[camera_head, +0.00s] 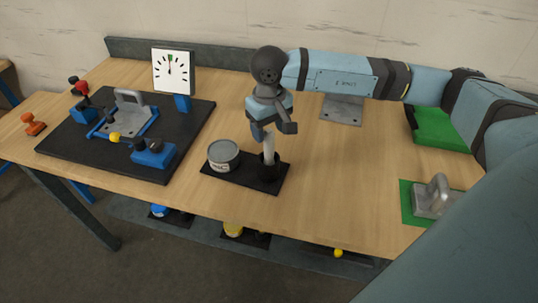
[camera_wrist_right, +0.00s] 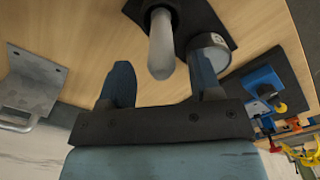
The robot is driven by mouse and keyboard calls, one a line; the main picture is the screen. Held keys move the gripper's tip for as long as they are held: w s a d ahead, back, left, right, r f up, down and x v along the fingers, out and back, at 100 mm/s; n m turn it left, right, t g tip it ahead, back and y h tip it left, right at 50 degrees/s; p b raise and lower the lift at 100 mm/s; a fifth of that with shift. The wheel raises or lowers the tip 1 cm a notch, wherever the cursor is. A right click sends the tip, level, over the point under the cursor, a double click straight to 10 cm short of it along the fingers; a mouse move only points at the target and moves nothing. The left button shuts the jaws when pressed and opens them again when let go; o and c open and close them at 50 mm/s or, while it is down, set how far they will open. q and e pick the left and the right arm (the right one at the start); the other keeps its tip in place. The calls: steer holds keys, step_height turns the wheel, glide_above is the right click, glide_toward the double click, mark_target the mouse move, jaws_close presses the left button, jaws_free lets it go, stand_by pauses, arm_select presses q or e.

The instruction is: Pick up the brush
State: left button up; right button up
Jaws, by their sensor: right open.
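The brush (camera_head: 268,148) stands upright with its pale grey handle up, its lower end hidden in a black holder (camera_head: 269,172). In the right wrist view the brush handle (camera_wrist_right: 161,45) points towards the gap between my fingers. My right gripper (camera_head: 273,131) is open and empty, at the top of the handle; its two dark fingers show in the right wrist view (camera_wrist_right: 163,85) spread apart. I cannot tell whether a finger touches the handle. My left gripper is not in view.
A grey can (camera_head: 223,155) stands left of the holder on the same black mat (camera_head: 238,180). A green pad with a grey handled block (camera_head: 435,197) lies at right. Bare table lies between.

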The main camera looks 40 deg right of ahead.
mark_target(269, 140)
step_height(269, 140, down, 4)
steer(key=shift+s+a+f+p, duration=0.1)
steer(key=shift+p, duration=0.25)
steer(key=c, duration=1)
